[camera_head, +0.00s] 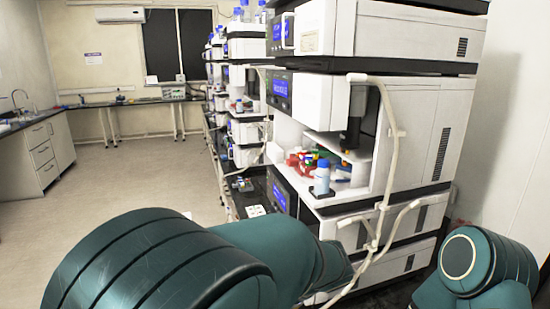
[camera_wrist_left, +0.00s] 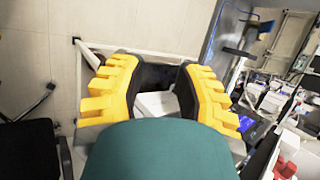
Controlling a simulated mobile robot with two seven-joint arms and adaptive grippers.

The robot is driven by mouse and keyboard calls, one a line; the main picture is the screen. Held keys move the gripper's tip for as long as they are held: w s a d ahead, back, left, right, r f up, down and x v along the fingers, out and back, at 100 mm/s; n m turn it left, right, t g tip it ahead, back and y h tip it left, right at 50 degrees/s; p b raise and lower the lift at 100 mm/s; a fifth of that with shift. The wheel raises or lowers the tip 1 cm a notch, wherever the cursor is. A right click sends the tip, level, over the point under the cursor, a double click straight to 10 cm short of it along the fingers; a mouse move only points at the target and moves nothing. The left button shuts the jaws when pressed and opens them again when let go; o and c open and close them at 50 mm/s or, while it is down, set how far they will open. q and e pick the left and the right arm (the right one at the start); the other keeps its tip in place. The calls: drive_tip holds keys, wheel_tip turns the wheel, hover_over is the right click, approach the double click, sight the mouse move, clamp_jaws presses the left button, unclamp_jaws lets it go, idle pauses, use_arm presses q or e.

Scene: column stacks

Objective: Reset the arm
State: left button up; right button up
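My left gripper (camera_wrist_left: 158,78) shows in the left wrist view as two yellow-and-black fingers standing apart. It is open, with a dark and white area visible between the fingers; I see nothing clamped there. In the head view, my teal left arm fills the lower left and middle and reaches toward the column stack (camera_head: 385,130); its gripper is out of sight. A teal part of my right arm shows at the lower right, and my right gripper is not in view.
The near stack carries a blue-capped bottle (camera_head: 322,178) on an open shelf, and loose pale tubing (camera_head: 390,120) hangs down its front. More stacks (camera_head: 245,80) line up behind it. Open floor (camera_head: 130,175) lies to the left, before a cabinet with drawers (camera_head: 42,150).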

use_arm(q)
drive_tip(key=s+a+f+n+g+h, duration=0.2)
drive_tip(key=s+a+f, duration=0.1)
drive_tip(key=f, duration=0.6)
drive_tip(key=s+a+f+n+g+h, duration=0.1)
drive_tip(key=s+a+f+g+h, duration=0.15)
drive_tip(key=f, duration=0.65)
drive_tip(key=s+a+f+n+h, duration=0.2)
drive_tip(key=s+f+n, duration=0.3)
drive_tip(key=s+a+f+n+t+h, duration=0.1)
drive_tip(key=s+a+f+n+h, duration=0.1)
drive_tip(key=s+f+n, duration=0.3)
drive_tip(key=shift+s+n+h, duration=0.5)
drive_tip(key=shift+s+h, duration=0.1)
drive_tip(key=shift+h, duration=0.15)
drive_tip(key=shift+s, duration=0.1)
